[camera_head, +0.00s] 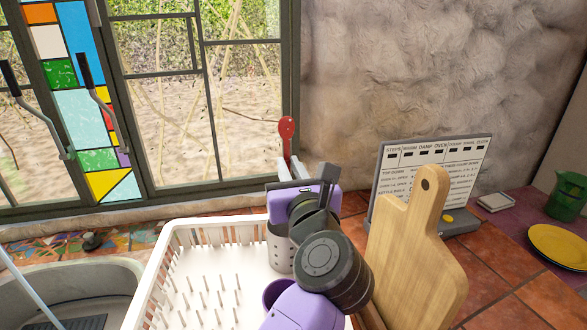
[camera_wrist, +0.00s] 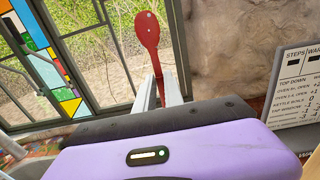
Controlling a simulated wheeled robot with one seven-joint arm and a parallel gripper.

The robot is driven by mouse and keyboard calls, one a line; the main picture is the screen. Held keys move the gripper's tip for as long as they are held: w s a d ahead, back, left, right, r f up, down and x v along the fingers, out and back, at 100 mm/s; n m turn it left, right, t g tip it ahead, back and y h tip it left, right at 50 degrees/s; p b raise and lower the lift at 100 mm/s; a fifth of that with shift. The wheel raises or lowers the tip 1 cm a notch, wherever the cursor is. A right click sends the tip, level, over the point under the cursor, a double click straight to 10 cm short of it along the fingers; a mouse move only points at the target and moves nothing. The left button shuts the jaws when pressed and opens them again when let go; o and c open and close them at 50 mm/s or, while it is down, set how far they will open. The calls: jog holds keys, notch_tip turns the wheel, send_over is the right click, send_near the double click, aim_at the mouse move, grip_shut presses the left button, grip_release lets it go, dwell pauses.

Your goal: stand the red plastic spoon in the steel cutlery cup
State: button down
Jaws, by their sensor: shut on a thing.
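The red plastic spoon (camera_head: 287,128) is upright with its bowl at the top. It also shows in the wrist view (camera_wrist: 148,32), leaning slightly. My gripper (camera_head: 288,165) is shut on the spoon's handle, with the bowl above the fingertips. The lower end of the handle is hidden behind my gripper. The steel cutlery cup (camera_head: 279,252) is grey with holes in its side and stands at the right part of the white dish rack. In the head view my gripper is above the cup, and my wrist hides the cup's rim and right side.
The white dish rack (camera_head: 165,268) has several upright pegs. A wooden cutting board (camera_head: 415,265) leans right of my wrist, with a printed sign (camera_head: 440,180) behind it. A sink (camera_head: 75,290) lies left, and a yellow plate (camera_head: 560,245) sits far right. Windows stand behind.

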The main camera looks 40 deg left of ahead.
notch_tip(320, 180, down, 14)
jog(key=b, duration=0.9)
jog(key=shift+r, duration=0.2)
dwell(0.4)
jog(key=shift+a, duration=0.1)
jog(key=c, duration=1.4)
grip_release()
jog(key=shift+o, duration=0.2)
jog(key=v, duration=0.8)
jog(key=shift+b, duration=0.4)
jog(key=shift+a, duration=0.1)
